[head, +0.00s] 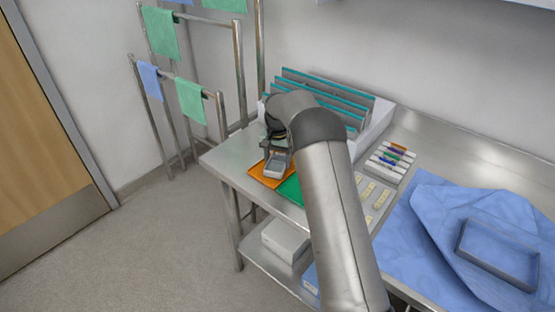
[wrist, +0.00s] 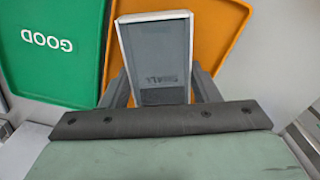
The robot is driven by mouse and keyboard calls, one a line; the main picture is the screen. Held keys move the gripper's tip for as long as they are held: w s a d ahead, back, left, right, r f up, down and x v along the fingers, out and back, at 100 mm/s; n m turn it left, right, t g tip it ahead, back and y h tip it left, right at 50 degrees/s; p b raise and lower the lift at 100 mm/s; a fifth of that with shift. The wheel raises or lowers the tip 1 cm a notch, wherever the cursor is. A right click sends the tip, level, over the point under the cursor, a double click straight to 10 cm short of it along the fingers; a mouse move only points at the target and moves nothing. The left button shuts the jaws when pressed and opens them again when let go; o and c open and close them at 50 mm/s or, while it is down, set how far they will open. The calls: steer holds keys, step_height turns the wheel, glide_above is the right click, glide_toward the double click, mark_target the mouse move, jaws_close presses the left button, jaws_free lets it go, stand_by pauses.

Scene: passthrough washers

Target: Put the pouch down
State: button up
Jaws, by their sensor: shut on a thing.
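My gripper (wrist: 162,92) is shut on a pouch (wrist: 158,50), a grey rectangle with a pale border and small printed lettering that reads upside down. In the head view the pouch (head: 276,168) shows below my gripper, over the orange tray (head: 258,172). In the wrist view the pouch overlaps the orange tray (wrist: 215,30), with part of the tray showing on both sides. A green tray (wrist: 50,85) marked "GOOD" lies beside it. I cannot tell whether the pouch touches the orange tray. My arm hides part of the green tray in the head view.
A rack with grey and teal panels (head: 330,92) stands behind the trays. Small coloured items in a holder (head: 392,158) and a blue cloth (head: 420,235) with a rectangular tray (head: 500,255) lie to the right. Towel rails (head: 238,70) stand left of the steel table.

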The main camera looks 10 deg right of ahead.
mark_target(277, 160)
steer(key=o, duration=1)
steer(key=shift+f, duration=0.1)
steer(key=shift+c, duration=0.2)
step_height(277, 160, up, 12)
steer(key=b, duration=0.1)
steer(key=s+r+n, duration=0.1)
steer(key=s+r, duration=0.5)
steer(key=s, duration=0.4)
steer(key=s+f+n, duration=0.2)
steer(key=s+f, duration=0.1)
steer(key=s, duration=1.4)
steer(key=s+f+n, duration=0.2)
steer(key=s+f, duration=0.1)
steer(key=s, duration=1.4)
steer(key=shift+s+f+n+t, duration=0.15)
steer(key=shift+s+n+t, duration=0.15)
steer(key=shift+n, duration=0.1)
